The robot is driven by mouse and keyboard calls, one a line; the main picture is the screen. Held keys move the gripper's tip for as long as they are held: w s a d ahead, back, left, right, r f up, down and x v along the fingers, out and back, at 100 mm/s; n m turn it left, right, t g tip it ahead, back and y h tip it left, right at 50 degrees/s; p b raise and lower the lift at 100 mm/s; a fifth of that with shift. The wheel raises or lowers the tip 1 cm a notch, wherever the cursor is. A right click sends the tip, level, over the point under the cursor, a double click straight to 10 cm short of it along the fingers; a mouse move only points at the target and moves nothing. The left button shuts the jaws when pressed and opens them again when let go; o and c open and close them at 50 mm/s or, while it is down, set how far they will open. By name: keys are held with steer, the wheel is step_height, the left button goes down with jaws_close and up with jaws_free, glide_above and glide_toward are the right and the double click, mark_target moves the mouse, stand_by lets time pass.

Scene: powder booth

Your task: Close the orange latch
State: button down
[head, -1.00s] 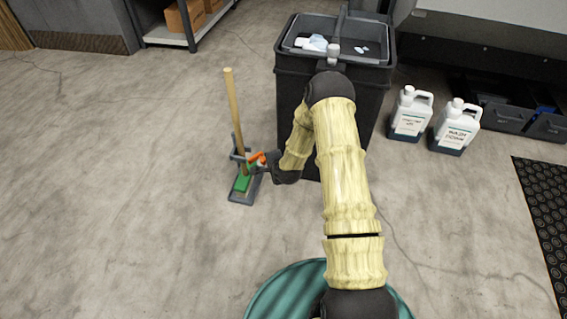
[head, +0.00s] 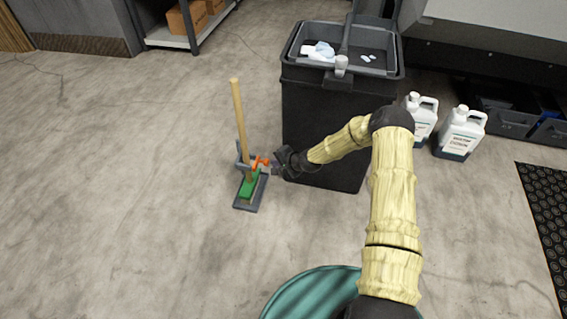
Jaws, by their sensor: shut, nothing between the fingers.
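The orange latch (head: 261,162) is on a small grey stand (head: 250,196) on the floor, left of the dark bin. A wooden pole (head: 239,118) stands upright in the stand, with a green block (head: 249,184) at its foot. My gripper (head: 275,164) is shut and empty, just right of the latch at about its height. Whether the fingertips touch the latch is too small to tell. The latch shows as a short orange piece in front of the pole; its exact angle is unclear.
A dark bin (head: 316,125) with cloths in its top stands close behind my forearm. Two white jugs (head: 461,133) stand right of it. A shelf with boxes (head: 187,20) is at the back left. The floor left of the stand is clear.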

steer(key=shift+w+a, duration=0.15)
steer(key=shift+w, duration=0.25)
steer(key=shift+w, duration=0.1)
steer(key=shift+a+r, duration=0.1)
steer(key=shift+a, duration=0.1)
